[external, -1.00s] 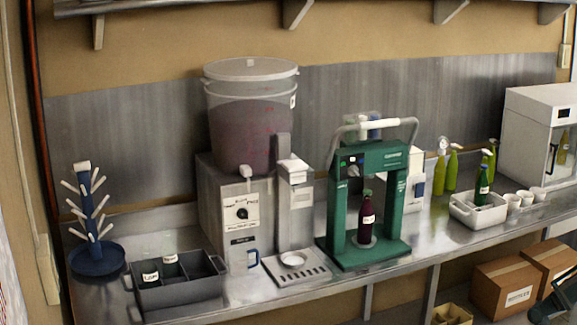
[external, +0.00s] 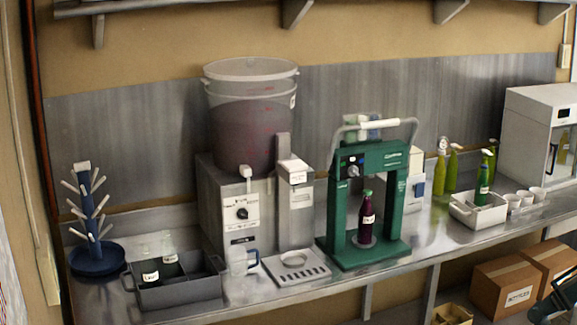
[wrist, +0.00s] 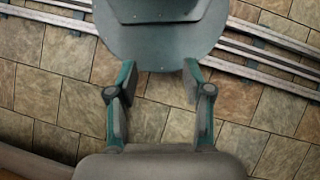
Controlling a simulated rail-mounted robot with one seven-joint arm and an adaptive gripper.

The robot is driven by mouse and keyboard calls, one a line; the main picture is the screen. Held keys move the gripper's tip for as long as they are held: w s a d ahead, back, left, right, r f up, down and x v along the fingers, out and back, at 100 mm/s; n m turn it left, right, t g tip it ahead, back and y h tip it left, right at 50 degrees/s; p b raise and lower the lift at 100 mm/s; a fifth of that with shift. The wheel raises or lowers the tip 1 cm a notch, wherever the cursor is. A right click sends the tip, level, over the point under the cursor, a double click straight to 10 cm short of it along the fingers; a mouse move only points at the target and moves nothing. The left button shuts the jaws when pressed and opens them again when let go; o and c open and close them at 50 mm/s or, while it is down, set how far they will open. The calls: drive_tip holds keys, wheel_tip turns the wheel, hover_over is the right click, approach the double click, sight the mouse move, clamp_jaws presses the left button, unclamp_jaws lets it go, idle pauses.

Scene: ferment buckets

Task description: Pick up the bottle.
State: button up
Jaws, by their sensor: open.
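Several bottles show in the external view, and I cannot tell which one is meant. A dark red bottle (external: 367,222) with a green cap and white label stands upright in the green press (external: 397,200). A green bottle (external: 483,180) stands in the white bin (external: 478,219) to the right. Yellow-green bottles (external: 451,172) stand behind that bin. My gripper (wrist: 158,75) is open and empty in the wrist view, over the tiled floor, with no bottle near it. A dark teal part of my arm shows at the external view's lower right, apart from the bottles.
A metal counter (external: 445,240) carries a large bucket (external: 250,115) on a filler, a grey crate (external: 180,293), a blue drying tree (external: 96,259), small white cups (external: 526,197) and a white cabinet (external: 530,130). Cardboard boxes (external: 505,282) sit below. Floor rails (wrist: 265,52) cross the wrist view.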

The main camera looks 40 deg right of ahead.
drive_tip(key=o, duration=0.7)
drive_tip(key=shift+o, duration=0.2)
